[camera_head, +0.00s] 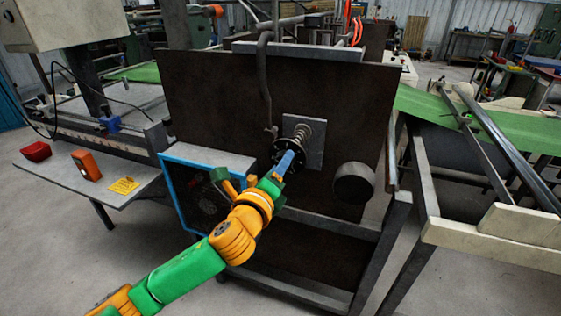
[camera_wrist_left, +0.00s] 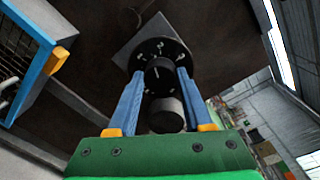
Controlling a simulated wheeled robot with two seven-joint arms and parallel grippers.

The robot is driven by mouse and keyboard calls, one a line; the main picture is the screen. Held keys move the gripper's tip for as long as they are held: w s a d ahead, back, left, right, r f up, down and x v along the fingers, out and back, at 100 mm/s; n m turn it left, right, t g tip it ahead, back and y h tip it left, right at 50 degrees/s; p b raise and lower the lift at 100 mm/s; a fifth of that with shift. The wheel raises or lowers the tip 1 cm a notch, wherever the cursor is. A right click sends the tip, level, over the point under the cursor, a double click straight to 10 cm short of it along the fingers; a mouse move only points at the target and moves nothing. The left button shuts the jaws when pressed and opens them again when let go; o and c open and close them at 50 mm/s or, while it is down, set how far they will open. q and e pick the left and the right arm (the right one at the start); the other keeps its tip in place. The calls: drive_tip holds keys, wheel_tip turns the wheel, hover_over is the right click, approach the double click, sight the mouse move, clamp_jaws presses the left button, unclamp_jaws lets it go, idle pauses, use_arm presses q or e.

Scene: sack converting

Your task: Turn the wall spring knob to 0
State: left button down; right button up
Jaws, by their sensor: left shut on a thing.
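The wall spring knob (camera_head: 277,150) is a round black dial on a coiled spring (camera_head: 300,132), mounted on a grey square plate (camera_head: 315,150) on a dark panel. My left gripper (camera_head: 287,163) reaches it from the front, its blue fingers partly covering the dial. In the left wrist view the dial (camera_wrist_left: 150,48) shows white marks and figures around its rim, too small to read surely. The fingers of my left gripper (camera_wrist_left: 160,78) are shut on the knob's dark central hub (camera_wrist_left: 160,80), one on each side. My right gripper is not in view.
A dark round cylinder (camera_head: 353,184) sticks out of the panel (camera_head: 220,100) at lower right of the knob. A blue-framed box (camera_head: 172,190) stands close at left. A hooked pipe (camera_head: 264,90) hangs above. A side table (camera_head: 60,170) holds a red bin (camera_head: 36,151).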

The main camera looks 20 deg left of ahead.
use_arm(q)
drive_tip(key=n+p, duration=0.1)
drive_tip(key=n, duration=0.5)
drive_tip(key=n+p, duration=0.2)
drive_tip(key=n, duration=0.4)
drive_tip(key=shift+a+f+n+h, duration=0.1)
drive_tip(key=shift+f+n+h, duration=0.1)
drive_tip(key=shift+n+h, duration=0.15)
drive_tip(key=shift+n, duration=0.25)
drive_tip(key=shift+c, duration=1.6)
unclamp_jaws()
drive_tip(key=shift+s, duration=0.1)
